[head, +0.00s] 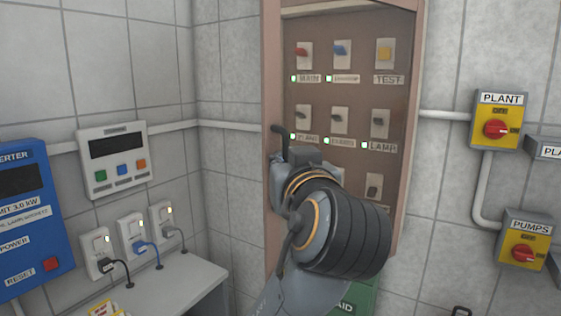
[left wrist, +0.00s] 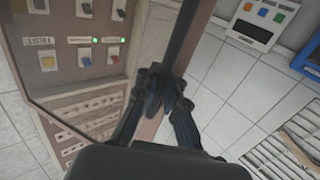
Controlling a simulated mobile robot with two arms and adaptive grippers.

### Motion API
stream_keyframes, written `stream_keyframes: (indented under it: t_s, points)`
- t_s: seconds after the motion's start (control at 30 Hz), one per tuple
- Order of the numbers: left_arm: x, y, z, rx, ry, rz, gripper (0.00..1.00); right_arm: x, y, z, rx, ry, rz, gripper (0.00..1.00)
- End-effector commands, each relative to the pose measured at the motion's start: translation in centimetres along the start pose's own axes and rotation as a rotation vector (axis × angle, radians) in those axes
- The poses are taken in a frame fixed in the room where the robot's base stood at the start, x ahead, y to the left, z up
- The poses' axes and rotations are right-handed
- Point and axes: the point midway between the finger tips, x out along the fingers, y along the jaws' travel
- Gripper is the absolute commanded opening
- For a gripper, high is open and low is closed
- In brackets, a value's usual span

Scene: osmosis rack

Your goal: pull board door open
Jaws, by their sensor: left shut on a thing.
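The board (head: 395,60) is a tall brown-framed cabinet on the wall in the head view, with rows of labelled switches and small green lights showing inside its frame. Its door has a dark upright handle (head: 284,138) at the left edge. My left gripper (head: 286,162) is at this handle, and my own wrist hides the lower part of the board. In the left wrist view the fingers (left wrist: 162,92) are closed around the dark handle bar (left wrist: 184,35), beside the brown frame strip. I cannot tell whether the door stands slightly ajar. My right gripper is not in view.
A blue converter box (head: 30,220), a white control box (head: 115,158) and sockets with plugged cables (head: 132,236) are on the left. A white ledge (head: 175,285) lies below them. Yellow PLANT (head: 499,118) and PUMPS (head: 524,240) switch boxes are on the right wall.

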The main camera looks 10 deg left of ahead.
Motion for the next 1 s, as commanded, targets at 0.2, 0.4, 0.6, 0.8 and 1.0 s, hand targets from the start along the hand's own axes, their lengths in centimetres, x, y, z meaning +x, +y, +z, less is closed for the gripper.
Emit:
stream_keyframes:
  t_s: [0.2,0.4,0.6,0.8,1.0]
  points:
    - [0.0,-0.1,0.1,0.001,-0.001,-0.002,0.00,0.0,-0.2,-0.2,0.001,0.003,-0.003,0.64]
    - [0.0,-0.1,0.1,0.000,-0.001,-0.001,0.33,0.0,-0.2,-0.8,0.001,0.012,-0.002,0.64]
    - [0.0,0.0,0.1,0.000,-0.001,0.000,0.33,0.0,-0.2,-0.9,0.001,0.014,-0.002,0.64]
    - [0.0,0.0,-1.1,-0.003,0.002,0.001,0.33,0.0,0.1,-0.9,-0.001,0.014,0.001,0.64]
    - [-0.1,0.0,-4.8,-0.004,0.002,0.001,0.33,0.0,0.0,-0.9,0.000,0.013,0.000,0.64]
